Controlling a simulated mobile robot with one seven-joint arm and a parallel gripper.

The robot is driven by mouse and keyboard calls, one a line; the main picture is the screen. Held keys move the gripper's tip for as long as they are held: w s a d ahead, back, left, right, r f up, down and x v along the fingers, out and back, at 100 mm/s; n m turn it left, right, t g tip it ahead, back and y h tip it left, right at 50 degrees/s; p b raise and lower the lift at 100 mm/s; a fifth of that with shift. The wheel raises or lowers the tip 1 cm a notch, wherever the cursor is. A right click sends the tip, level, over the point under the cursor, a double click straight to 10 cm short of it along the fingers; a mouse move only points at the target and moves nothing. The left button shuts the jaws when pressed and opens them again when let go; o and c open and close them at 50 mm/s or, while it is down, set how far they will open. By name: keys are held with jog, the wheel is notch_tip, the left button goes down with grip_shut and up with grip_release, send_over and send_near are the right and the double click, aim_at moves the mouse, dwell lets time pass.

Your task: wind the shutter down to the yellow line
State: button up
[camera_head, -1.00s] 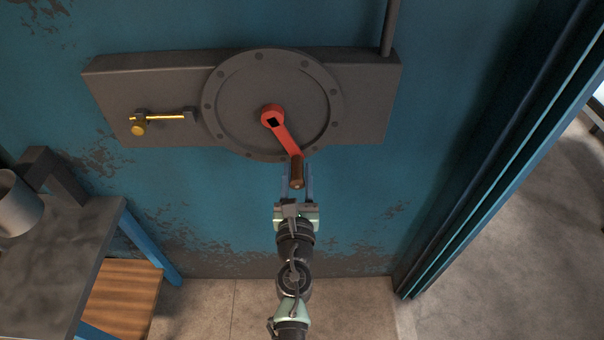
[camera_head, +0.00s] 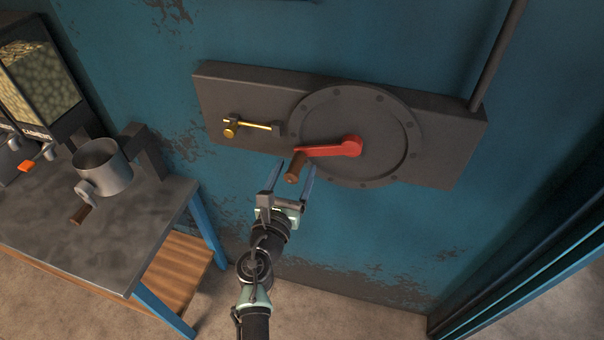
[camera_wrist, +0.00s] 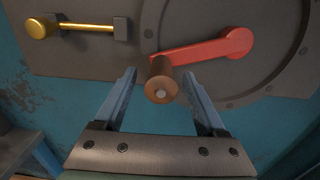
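A red crank (camera_head: 330,150) with a brown grip (camera_head: 294,170) sits on a round grey plate (camera_head: 385,120) on the blue wall. The crank arm points left and slightly down. My gripper (camera_head: 296,166) reaches up from below with one finger on each side of the brown grip. In the wrist view, the fingers (camera_wrist: 160,78) stand apart with gaps beside the grip (camera_wrist: 160,88), and the red arm (camera_wrist: 205,48) runs right to its hub. The shutter's lower edge and the yellow line are not identifiable here.
A brass bolt (camera_head: 250,125) is on the grey backing panel left of the crank. A metal table (camera_head: 120,230) at the left carries a metal pot (camera_head: 105,170) and a container of pale lumps (camera_head: 38,75). A grey pipe (camera_head: 497,55) rises at the right.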

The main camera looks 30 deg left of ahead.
jog(key=shift+o, duration=0.5)
jog(key=shift+w+d, duration=0.15)
jog(key=shift+d, duration=0.05)
jog(key=v, duration=1.2)
jog(key=shift+p, duration=0.3)
